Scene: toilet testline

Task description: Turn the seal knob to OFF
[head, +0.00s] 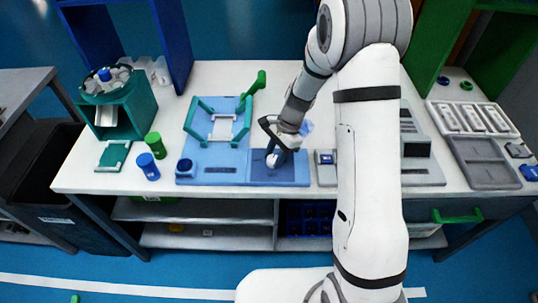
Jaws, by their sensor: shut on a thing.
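A light blue test fixture (215,158) with a teal frame stands on the white bench. At its right is a darker blue panel (293,175). My gripper (274,158) points down at this panel and is shut on a small part there, which looks like the seal knob. The fingers and wrist hide most of the knob, so its pointer and any OFF mark cannot be read. A round dark blue knob-like part (185,166) sits at the fixture's front left corner, apart from my gripper.
A green cup (153,140) and a blue cup (148,167) stand left of the fixture. A teal box (128,112) is behind them. A grey device (420,165) is partly hidden behind my arm. Grey trays (484,163) lie at the right. The bench's front strip is clear.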

